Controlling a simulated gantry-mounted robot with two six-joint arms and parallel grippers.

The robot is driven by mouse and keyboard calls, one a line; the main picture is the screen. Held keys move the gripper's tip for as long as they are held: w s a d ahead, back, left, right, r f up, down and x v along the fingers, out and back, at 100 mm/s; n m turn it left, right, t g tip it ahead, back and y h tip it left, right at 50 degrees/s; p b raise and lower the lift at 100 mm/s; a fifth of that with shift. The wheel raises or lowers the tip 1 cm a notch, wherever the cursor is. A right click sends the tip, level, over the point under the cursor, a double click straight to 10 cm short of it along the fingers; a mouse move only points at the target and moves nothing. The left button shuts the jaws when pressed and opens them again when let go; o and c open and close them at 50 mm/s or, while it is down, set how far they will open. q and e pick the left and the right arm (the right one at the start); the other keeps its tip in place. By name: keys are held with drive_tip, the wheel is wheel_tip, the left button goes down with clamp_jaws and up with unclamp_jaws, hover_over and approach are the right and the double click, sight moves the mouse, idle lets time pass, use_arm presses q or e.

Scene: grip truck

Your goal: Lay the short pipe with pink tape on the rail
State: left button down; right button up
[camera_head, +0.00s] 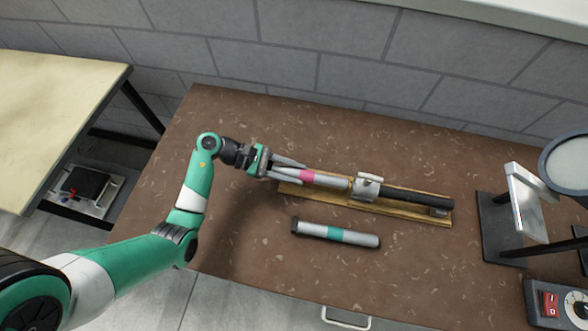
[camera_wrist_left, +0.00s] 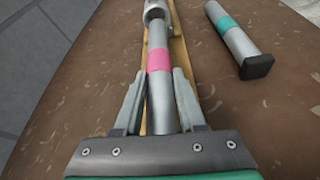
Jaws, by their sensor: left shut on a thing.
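The short pipe with pink tape (camera_head: 332,182) is silver and lies lengthwise over the left part of the wooden rail (camera_head: 330,200). Its far end is at the metal coupler (camera_head: 366,188); I cannot tell whether it enters it. My left gripper (camera_head: 300,173) is shut on this pipe, with a finger on either side just behind the pink band. In the left wrist view the pipe (camera_wrist_left: 159,88) runs straight between the fingers (camera_wrist_left: 158,78). Whether the pipe fully touches the rail is unclear. My right gripper is not in view.
A silver pipe with teal tape (camera_head: 335,233) and a dark end cap lies on the brown table, in front of the rail. A black bar (camera_head: 418,198) lies along the rail's right part. A metal stand (camera_head: 520,210) and a switch box (camera_head: 555,303) are at the right.

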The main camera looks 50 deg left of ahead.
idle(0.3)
use_arm(q)
drive_tip(key=shift+c, duration=2.1)
unclamp_jaws()
drive_tip(key=shift+f, duration=0.1)
drive_tip(key=p+v, duration=0.1)
drive_tip(key=v, duration=1)
drive_tip(key=shift+s+a+p, duration=0.2)
drive_tip(key=shift+a+p, duration=0.1)
drive_tip(key=shift+p, duration=0.05)
